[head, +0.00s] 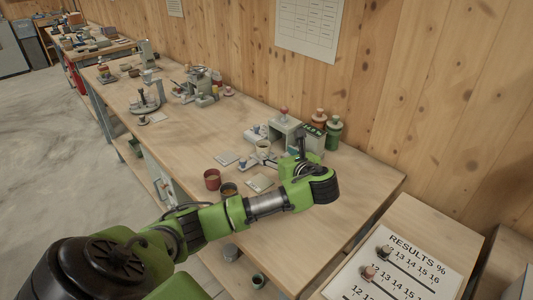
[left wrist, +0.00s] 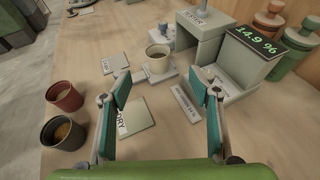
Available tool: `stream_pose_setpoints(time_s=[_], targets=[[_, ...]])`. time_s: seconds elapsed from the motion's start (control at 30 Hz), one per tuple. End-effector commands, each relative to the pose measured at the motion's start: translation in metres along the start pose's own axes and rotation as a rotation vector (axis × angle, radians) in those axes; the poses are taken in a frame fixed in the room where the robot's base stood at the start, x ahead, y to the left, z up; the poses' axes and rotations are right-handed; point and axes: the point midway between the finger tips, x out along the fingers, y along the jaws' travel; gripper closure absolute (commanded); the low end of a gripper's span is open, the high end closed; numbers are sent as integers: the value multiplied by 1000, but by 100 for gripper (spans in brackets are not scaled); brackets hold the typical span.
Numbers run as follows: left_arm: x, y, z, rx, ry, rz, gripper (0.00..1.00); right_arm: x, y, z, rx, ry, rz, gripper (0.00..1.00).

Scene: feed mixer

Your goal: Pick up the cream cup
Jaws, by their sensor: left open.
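The cream cup (left wrist: 159,58) stands upright on a small pale base beside the tester, ahead of my left gripper and between the lines of its fingers. In the head view the cream cup (head: 262,147) shows just left of the tester. My left gripper (left wrist: 166,92) is open and empty, with its two teal-padded fingers spread above the bench. In the head view my left arm reaches in over the bench, and the gripper (head: 301,150) is partly hidden by its own wrist. My right gripper is not in view.
A red cup (left wrist: 65,97) and a dark cup with brown contents (left wrist: 63,134) stand at the left. The grey tester (left wrist: 199,38) and a display reading 14.9 % (left wrist: 255,50) stand right of the cream cup. Bottles (head: 333,133) stand behind. Flat cards lie on the bench.

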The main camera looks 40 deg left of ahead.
Motion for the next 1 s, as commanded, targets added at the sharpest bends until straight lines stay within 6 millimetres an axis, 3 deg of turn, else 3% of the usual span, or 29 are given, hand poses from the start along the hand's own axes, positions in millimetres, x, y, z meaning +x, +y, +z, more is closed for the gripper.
stream_pose_setpoints(time_s=[0.1,0.3,0.53,0.8,1.0], targets=[[25,1,1,2,0,5,44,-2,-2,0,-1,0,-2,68],[58,1,1,-1,0,2,44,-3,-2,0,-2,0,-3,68],[74,2,2,0,1,2,44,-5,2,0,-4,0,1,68],[111,3,1,0,2,2,44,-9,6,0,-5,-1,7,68],[119,3,0,1,2,0,44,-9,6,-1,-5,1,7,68]])
